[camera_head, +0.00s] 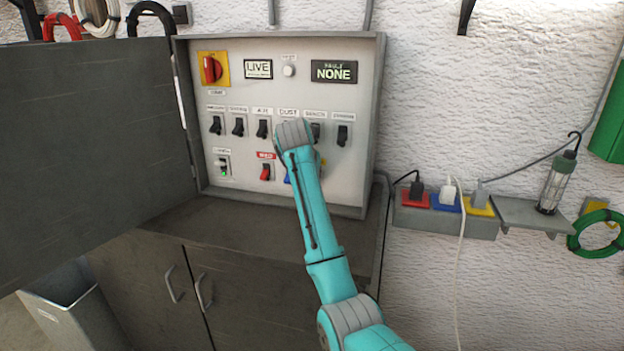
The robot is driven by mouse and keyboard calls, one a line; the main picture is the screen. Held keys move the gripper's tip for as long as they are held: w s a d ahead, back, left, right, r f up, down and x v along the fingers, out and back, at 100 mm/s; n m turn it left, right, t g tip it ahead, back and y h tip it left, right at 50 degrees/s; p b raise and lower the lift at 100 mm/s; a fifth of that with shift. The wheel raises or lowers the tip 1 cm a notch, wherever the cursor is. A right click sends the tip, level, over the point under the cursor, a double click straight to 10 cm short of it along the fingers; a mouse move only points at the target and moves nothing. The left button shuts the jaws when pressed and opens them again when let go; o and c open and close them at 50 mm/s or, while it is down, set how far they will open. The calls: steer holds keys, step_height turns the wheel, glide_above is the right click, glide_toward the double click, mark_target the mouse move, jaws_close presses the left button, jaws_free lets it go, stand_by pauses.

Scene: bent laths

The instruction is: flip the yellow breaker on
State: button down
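An open grey breaker panel (350,190) is on the wall. Its lower row shows a red switch (265,172), and part of a blue one (288,178) at the left edge of my arm. A small yellow sliver (322,164) shows at the right edge of my arm, possibly the yellow breaker or its label. The rest of that spot is hidden behind my arm, so its lever position cannot be seen. The end of my teal arm is in front of the panel's upper switch row. My gripper is hidden behind the wrist.
Several black switches (264,129) line the upper row, with a red rotary knob (210,69) above. Displays read "LIVE" and "NONE". The panel door (95,150) is swung open left. A socket strip with plugs (445,222) and a lamp (557,182) are at right.

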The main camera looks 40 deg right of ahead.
steer(key=shift+r, duration=0.1)
stand_by(0.4)
steer(key=c, duration=1)
jaws_free()
steer(key=shift+c, duration=0.2)
steer(key=v, duration=1.1)
steer(key=shift+r, duration=0.4)
steer(key=shift+s+a, duration=0.1)
